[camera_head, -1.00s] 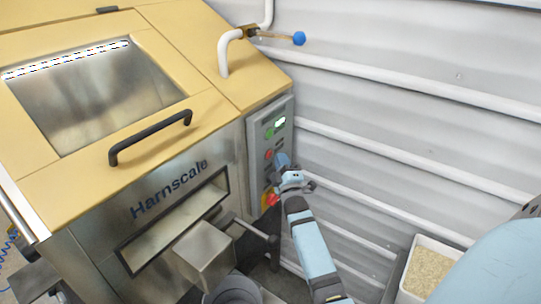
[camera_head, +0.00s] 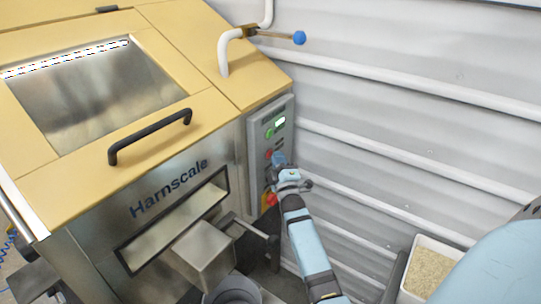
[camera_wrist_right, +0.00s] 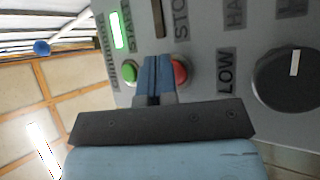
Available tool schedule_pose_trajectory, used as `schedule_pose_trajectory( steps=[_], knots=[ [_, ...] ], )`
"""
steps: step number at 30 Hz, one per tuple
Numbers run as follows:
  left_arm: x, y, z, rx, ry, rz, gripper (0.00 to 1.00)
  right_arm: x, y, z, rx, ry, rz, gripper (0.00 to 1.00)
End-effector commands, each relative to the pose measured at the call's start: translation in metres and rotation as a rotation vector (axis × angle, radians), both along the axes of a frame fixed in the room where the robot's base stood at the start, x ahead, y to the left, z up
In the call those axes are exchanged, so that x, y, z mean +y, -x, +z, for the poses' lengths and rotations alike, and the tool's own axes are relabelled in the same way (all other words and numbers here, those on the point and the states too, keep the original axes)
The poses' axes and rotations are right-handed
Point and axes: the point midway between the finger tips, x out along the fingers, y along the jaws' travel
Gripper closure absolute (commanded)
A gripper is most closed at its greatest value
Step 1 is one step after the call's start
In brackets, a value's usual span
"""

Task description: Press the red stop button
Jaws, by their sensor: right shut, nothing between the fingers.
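The red stop button (camera_head: 268,154) is on the grey control panel (camera_head: 255,131) at the right of the machine front, below a green button (camera_head: 269,133). In the right wrist view the red button (camera_wrist_right: 180,73) lies under the "STO…" label, its left part hidden by my fingers. My right gripper (camera_head: 279,159) is shut and empty, its tips close to the panel beside the red button. In the wrist view the blue fingertips (camera_wrist_right: 158,62) lie between the green button (camera_wrist_right: 130,71) and the red one. I cannot tell whether they touch anything. My left gripper is not in view.
A black knob (camera_wrist_right: 290,75) labelled "LOW" is on the panel. A red knob on yellow (camera_head: 271,199) sits lower on it. A metal spout (camera_head: 203,255) and bar stand left of my arm. A corrugated wall (camera_head: 400,110) and a bin of pale grain (camera_head: 428,270) are at the right.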

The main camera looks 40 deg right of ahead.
Motion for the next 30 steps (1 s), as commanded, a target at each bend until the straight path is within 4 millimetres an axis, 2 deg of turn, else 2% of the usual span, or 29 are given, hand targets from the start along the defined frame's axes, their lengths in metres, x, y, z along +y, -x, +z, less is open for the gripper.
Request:
schedule_pose_trajectory(
  steps=[18,30],
  knots=[
    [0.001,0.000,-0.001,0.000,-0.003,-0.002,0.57,0.001,-0.003,0.000,0.000,0.000,0.000,1.00],
    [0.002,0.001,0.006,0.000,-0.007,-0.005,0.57,-0.003,0.012,0.000,0.001,0.000,0.000,1.00]
  ],
)
